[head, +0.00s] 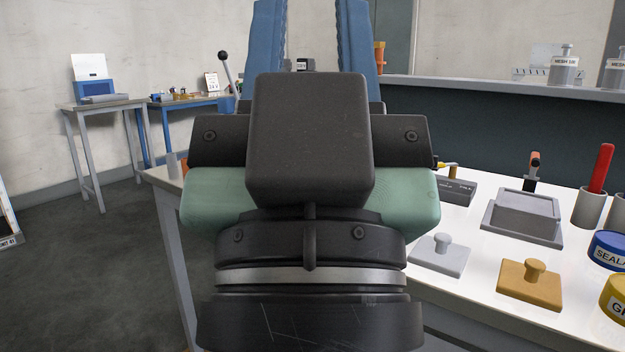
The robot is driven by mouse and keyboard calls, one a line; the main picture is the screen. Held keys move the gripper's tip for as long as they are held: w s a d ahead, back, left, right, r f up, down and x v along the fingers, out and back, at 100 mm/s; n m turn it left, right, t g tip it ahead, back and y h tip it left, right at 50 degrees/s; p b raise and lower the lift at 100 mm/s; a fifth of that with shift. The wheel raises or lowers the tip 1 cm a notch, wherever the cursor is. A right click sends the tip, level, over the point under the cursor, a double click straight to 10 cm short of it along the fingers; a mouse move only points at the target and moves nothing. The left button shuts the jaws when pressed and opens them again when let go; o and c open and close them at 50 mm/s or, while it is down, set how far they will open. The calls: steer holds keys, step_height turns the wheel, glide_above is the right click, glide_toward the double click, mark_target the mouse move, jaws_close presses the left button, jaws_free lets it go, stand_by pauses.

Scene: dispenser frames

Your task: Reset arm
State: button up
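My gripper (313,20) fills the middle of the head view, seen from behind its dark grey wrist and housing. Its two blue fingers point up and stand wide apart. The fingertips run out of the top of the picture. The wall shows through the gap between the fingers, and nothing is seen held there. The gripper is in front of the left part of the white-topped table and hides what lies behind it.
The white table (469,288) holds a grey handled block (440,258), an orange handled block (530,284), a grey tray (522,217), a red-handled tool (601,168) in a cup and labelled tins. A shelf stands behind.

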step_height(320, 180, up, 35)
steer(key=p, duration=3.2)
steer(key=shift+w+r+p, duration=0.15)
steer(key=shift+p, duration=0.25)
steer(key=shift+o, duration=0.3)
